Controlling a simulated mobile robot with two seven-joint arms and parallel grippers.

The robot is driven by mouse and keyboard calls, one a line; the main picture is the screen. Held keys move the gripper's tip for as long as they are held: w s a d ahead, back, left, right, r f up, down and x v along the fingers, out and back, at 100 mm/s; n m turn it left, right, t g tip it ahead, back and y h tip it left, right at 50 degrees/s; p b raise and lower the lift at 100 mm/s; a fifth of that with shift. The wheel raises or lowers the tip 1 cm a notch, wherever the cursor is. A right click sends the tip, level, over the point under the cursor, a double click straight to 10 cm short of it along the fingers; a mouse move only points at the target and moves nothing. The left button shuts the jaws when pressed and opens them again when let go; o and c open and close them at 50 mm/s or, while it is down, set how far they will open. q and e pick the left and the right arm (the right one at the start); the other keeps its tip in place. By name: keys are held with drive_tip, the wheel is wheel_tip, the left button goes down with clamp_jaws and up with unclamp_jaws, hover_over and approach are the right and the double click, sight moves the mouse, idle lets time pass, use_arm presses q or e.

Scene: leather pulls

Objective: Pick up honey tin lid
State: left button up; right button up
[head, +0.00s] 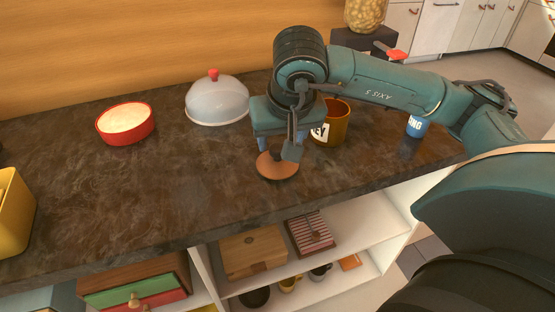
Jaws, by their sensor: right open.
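The honey tin lid (278,170) is a flat, round, orange-brown disc lying on the dark counter (190,190), in the middle of the head view. My right gripper (279,148) points down over the lid with its fingers apart, one at each side of its far part. It is open, and I cannot tell whether the fingers touch the lid. The amber honey tin (338,125) stands just behind and to the right, its white label ending in "EY" and partly hidden by my gripper. My left gripper is not in view.
A grey dome with a red knob (217,101) and a red bowl with pale contents (126,120) stand at the back left. A blue tin (417,126) is at the right under my arm. A yellow container (12,215) is at the left edge. The left-middle counter is clear.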

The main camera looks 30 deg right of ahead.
sight(277, 148)
drive_tip(key=x, duration=0.4)
drive_tip(key=shift+w+a+f, duration=0.1)
drive_tip(key=shift+w+f, duration=0.1)
drive_tip(key=shift+f, duration=0.15)
drive_tip(key=c, duration=1)
drive_tip(key=shift+r, duration=0.1)
